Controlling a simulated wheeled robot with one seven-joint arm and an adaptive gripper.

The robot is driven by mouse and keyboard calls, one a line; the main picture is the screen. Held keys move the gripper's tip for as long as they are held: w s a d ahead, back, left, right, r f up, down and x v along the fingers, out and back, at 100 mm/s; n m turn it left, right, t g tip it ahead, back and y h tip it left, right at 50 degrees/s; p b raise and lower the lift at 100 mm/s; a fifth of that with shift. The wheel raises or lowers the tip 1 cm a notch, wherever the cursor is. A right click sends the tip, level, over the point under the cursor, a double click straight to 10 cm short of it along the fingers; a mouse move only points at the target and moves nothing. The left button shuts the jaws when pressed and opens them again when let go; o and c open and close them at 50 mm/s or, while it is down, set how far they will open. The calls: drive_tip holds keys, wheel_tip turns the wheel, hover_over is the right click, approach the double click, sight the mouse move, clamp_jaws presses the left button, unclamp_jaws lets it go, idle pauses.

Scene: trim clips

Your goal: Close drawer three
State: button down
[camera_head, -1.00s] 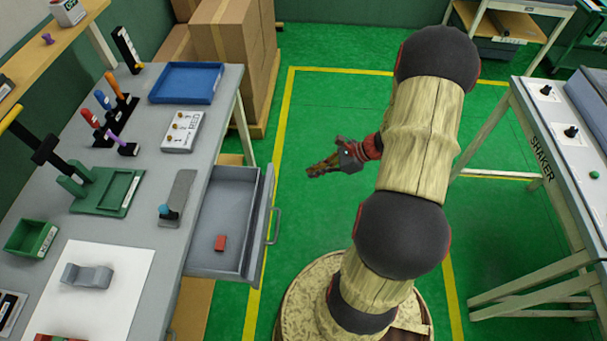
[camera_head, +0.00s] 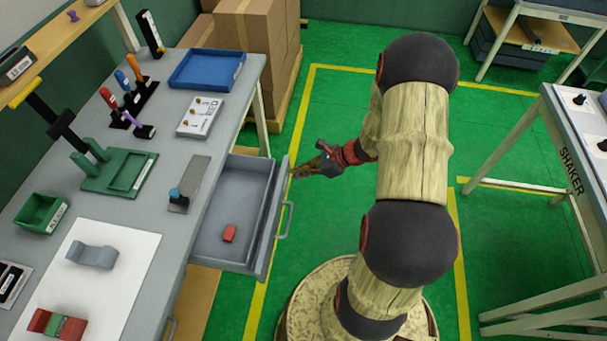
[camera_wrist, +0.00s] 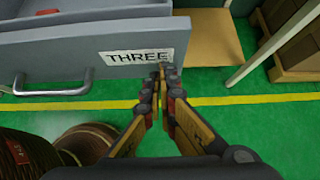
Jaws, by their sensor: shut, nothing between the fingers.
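Drawer three (camera_head: 238,203) stands pulled out from the grey workbench, with a small red block (camera_head: 230,233) lying inside it. Its front panel carries the label THREE (camera_wrist: 137,57) and a metal handle (camera_wrist: 52,84), seen to the left in the wrist view; the handle (camera_head: 286,220) also shows in the head view. My gripper (camera_head: 296,172) is shut and empty, near the far end of the drawer front. In the wrist view my fingertips (camera_wrist: 164,68) overlap the label's right edge; I cannot tell whether they touch the panel.
The workbench (camera_head: 190,143) holds a blue tray (camera_head: 207,69), a green stand (camera_head: 115,172), upright tools and a white sheet. Cardboard boxes (camera_head: 255,40) stand beyond the bench. The SHAKER table (camera_head: 570,160) is at the right.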

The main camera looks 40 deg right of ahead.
drive_tip(key=w+a+b, duration=0.1)
drive_tip(key=w+a, duration=0.7)
drive_tip(key=w+a+b, duration=0.1)
drive_tip(key=w+a, duration=0.8)
drive_tip(key=shift+w+a, duration=0.2)
drive_tip(key=shift+w, duration=0.05)
